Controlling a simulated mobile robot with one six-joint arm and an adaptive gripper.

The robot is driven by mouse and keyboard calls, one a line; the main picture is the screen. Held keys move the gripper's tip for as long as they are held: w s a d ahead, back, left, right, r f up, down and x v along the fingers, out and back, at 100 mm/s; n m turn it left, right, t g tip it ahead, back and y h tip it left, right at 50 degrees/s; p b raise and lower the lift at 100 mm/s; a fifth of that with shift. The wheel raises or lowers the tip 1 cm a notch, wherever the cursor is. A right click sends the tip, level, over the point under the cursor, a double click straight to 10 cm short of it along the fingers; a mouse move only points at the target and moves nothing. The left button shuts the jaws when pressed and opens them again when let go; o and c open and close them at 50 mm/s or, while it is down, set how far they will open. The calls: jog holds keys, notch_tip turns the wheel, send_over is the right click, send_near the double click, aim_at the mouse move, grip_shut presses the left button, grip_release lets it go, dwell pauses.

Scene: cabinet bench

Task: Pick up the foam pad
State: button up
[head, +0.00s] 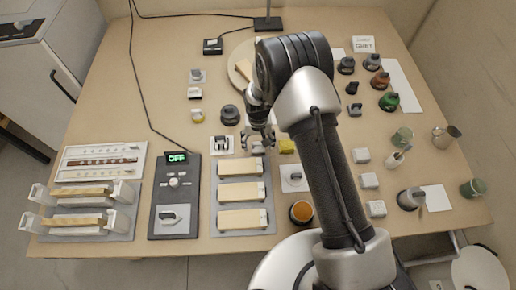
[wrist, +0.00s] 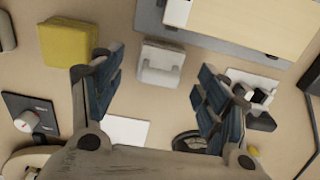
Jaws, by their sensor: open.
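The foam pad appears to be the small yellow block (head: 287,146), on the bench in the head view, partly hidden by my arm. In the wrist view the yellow block (wrist: 67,44) lies at the upper left, outside and beside the left finger. My gripper (head: 257,136) points down over the middle of the bench, to the left of the yellow block in the head view. In the wrist view my gripper (wrist: 160,75) is open with nothing held. A pale grey block with a raised handle (wrist: 160,63) shows beyond and between the fingertips.
A grey tray with wooden-topped blocks (head: 242,205) lies in front of my gripper. A white plate with a dark clip (head: 221,145) is to the left. A dark round knob (head: 229,115) stands behind left. Several jars and small blocks fill the right side.

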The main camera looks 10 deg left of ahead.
aim_at(258, 143)
notch_tip(258, 143, down, 2)
jog(key=shift+f, duration=0.1)
jog(key=shift+c, duration=0.5)
jog(key=c, duration=0.9)
notch_tip(258, 143, up, 20)
jog(key=p, duration=0.4)
jog(key=o, duration=0.4)
jog(key=c, duration=0.4)
